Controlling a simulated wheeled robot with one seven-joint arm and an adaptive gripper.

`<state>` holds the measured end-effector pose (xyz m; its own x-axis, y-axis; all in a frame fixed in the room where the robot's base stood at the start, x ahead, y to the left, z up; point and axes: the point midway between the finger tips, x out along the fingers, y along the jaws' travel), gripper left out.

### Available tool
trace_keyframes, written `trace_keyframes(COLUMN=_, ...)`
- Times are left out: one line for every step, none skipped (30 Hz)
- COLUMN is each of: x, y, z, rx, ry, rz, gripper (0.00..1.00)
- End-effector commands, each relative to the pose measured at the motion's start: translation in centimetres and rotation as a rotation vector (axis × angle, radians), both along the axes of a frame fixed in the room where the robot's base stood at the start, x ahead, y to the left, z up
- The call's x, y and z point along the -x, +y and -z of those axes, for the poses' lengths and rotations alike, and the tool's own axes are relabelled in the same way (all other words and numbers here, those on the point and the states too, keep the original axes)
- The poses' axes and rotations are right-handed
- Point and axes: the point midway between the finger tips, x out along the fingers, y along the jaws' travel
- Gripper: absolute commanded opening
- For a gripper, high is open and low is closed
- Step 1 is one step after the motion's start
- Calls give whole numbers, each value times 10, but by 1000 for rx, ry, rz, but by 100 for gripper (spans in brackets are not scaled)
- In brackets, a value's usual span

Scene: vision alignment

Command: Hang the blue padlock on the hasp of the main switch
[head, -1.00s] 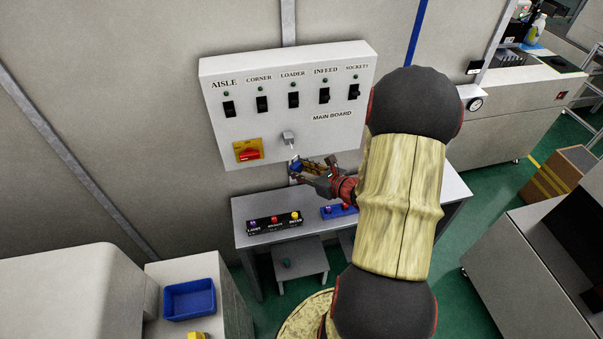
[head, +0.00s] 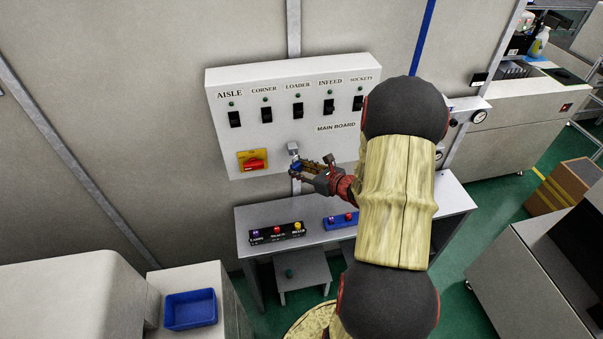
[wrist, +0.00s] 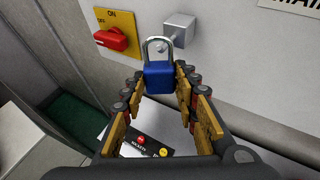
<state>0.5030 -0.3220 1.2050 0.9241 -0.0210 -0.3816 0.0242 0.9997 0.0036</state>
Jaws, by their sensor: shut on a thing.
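The blue padlock (wrist: 159,78) is held upright between the fingertips of my gripper (wrist: 160,88), its silver shackle pointing up. In the head view the padlock (head: 297,167) is small and partly covered by my gripper (head: 310,172). The main switch is a red handle (wrist: 112,38) on a yellow plate (head: 246,156) marked ON and OFF. The grey metal block (wrist: 179,29) protrudes from the board to the right of the switch, and the shackle appears just in front of and left of it. Contact between shackle and block cannot be told.
The white main board (head: 222,108) carries a row of black switches. A blue bin (head: 190,309) sits at lower left.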

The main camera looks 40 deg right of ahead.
Motion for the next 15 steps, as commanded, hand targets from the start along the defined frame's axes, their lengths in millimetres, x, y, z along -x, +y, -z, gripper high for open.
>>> trace_keyframes(x=-3, y=-1, z=0, rx=1, ry=-1, rz=0, gripper=2)
trace_keyframes(x=-4, y=-2, z=0, rx=1, ry=-1, rz=-1, gripper=2)
trace_keyframes(x=-6, y=-3, z=0, rx=1, ry=-1, rz=-1, gripper=2)
trace_keyframes(x=-7, y=-4, z=0, rx=1, ry=-1, rz=-1, gripper=2)
trace_keyframes(x=-9, y=-5, z=1, rx=1, ry=-1, rz=-1, gripper=2)
trace_keyframes(x=-10, y=-6, z=4, rx=2, ry=-2, rz=-2, gripper=2)
trace_keyframes(x=-12, y=-7, z=5, rx=1, ry=-2, rz=-1, gripper=2)
trace_keyframes(x=-13, y=-7, z=6, rx=1, ry=-2, rz=-1, gripper=2)
trace_keyframes(x=-14, y=-8, z=7, rx=1, ry=-1, rz=-1, gripper=2)
trace_keyframes(x=-15, y=-9, z=8, rx=1, ry=-1, rz=-1, gripper=2)
trace_keyframes(x=-16, y=-9, z=8, rx=1, ry=-1, rz=-1, gripper=2)
trace_keyframes(x=-17, y=-10, z=9, rx=1, ry=-1, rz=-1, gripper=2)
trace_keyframes(x=-17, y=-10, z=9, rx=1, ry=-1, rz=0, gripper=2)
trace_keyframes(x=-17, y=-10, z=10, rx=1, ry=-1, rz=0, gripper=2)
trace_keyframes(x=-17, y=-10, z=10, rx=1, ry=-1, rz=0, gripper=2)
